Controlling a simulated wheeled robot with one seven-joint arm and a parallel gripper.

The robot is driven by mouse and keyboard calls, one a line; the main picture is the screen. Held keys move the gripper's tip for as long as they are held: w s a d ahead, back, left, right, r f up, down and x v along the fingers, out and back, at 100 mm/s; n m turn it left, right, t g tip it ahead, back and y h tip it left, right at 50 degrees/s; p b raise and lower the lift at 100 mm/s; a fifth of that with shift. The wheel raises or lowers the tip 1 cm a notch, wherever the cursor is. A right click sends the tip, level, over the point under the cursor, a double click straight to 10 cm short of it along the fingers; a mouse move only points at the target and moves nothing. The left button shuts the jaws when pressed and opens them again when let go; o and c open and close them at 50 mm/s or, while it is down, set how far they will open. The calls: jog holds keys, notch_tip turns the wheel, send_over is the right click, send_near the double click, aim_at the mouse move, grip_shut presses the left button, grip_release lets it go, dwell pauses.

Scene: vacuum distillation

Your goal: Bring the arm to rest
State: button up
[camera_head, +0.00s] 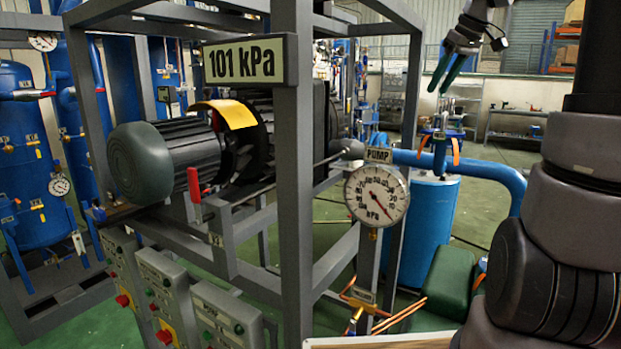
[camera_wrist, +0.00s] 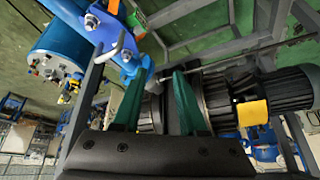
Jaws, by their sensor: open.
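My gripper (camera_head: 447,73) is at the upper right of the head view, raised above the blue pipe, with its two green fingers pointing down and apart. In the wrist view my gripper (camera_wrist: 158,98) shows both green fingers spread with nothing held between them. My arm's dark links fill the right side of the head view. The part of the arm between those links and the gripper is mostly out of the frame.
A grey frame (camera_head: 294,200) holds a motor (camera_head: 155,160) and a "101 kPa" sign (camera_head: 246,62). A dial gauge (camera_head: 377,196) stands under a "PUMP" label. A blue pipe (camera_head: 480,168) and blue tank (camera_head: 428,225) stand below my gripper. Control boxes (camera_head: 165,290) are at lower left.

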jog(key=s+a+f+m, duration=0.2)
jog(key=s+a, duration=0.1)
jog(key=s, duration=0.4)
jog(key=s+a+f+m+t, duration=0.1)
jog(key=s+a+f+m, duration=0.1)
jog(key=s, duration=0.6)
jog(key=s+a+f+m+t, duration=0.1)
jog(key=s+a+m, duration=0.3)
jog(key=s, duration=0.4)
jog(key=shift+a+f+h, duration=0.3)
jog(key=shift+a+f, duration=0.25)
jog(key=shift+f, duration=0.2)
jog(key=shift+s, duration=0.1)
